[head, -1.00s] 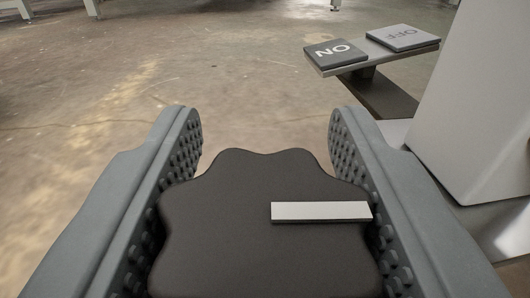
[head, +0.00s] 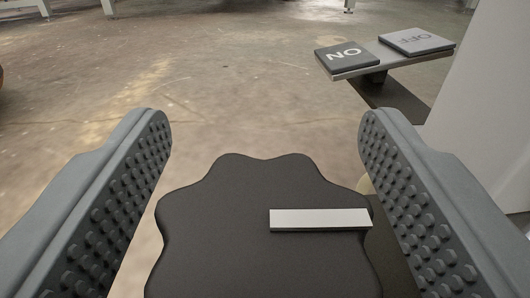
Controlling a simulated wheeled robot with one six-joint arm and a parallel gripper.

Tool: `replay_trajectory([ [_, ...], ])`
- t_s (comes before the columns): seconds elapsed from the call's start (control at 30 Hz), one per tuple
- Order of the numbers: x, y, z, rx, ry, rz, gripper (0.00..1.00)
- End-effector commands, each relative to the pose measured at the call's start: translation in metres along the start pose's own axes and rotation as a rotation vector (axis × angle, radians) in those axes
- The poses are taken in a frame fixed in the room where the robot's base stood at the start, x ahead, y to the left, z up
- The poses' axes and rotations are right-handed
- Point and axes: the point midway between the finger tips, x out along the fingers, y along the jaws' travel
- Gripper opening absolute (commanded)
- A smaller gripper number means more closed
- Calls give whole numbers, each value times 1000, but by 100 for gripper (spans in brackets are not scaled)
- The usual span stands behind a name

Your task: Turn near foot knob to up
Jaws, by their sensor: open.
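The dark, wavy-edged foot knob (head: 240,250) fills the lower middle of the head view. A raised white pointer bar (head: 320,218) lies on its face, running from near the middle to the right edge. My gripper (head: 265,130) is open, its two studded grey fingers on either side of the knob. A gap shows between the left finger and the knob. The right finger is close to the knob's right edge; I cannot tell whether they touch. The knob's near edge is cut off by the frame.
A bracket (head: 350,76) at the upper right carries a dark ON pad (head: 347,54) and a grey OFF pad (head: 416,42). A pale machine body (head: 490,120) stands at the right. Bare concrete floor (head: 230,70) lies beyond the knob.

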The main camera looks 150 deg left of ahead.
Motion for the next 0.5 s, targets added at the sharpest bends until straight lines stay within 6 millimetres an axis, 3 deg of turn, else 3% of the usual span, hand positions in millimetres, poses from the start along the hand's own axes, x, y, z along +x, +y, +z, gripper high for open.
replay_trajectory([
  [0.23, -15, 0, 0, 0, 1, 2, 64],
  [0.5, -66, 0, 1, -1, 0, 3, 64],
])
